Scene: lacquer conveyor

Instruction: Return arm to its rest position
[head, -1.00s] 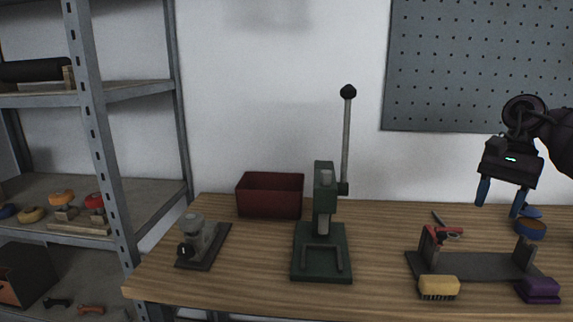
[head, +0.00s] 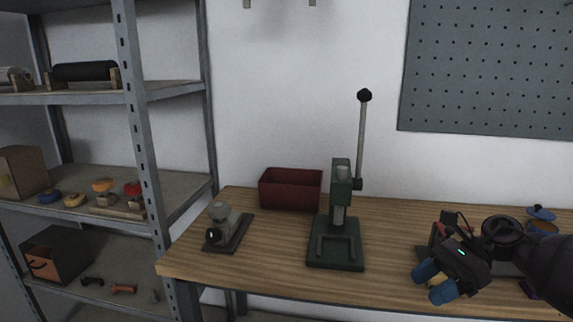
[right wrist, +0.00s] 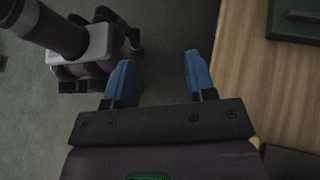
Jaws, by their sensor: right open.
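My right gripper (head: 434,283) is at the lower right of the head view, in front of the wooden workbench (head: 290,273). Its two blue fingers are apart and point down and to the left. In the right wrist view the open fingers (right wrist: 157,80) have nothing between them, with grey floor beyond and the bench edge to their right. My right arm comes in from the right edge of the head view and covers part of the bench's right end. My left gripper does not show clearly in any view.
A green lever press (head: 340,205), a red bin (head: 291,189) and a small grey device (head: 222,228) stand on the bench. A blue-lidded tin (head: 541,222) is at the right. Shelving (head: 133,100) stands left. The bench's front left is clear.

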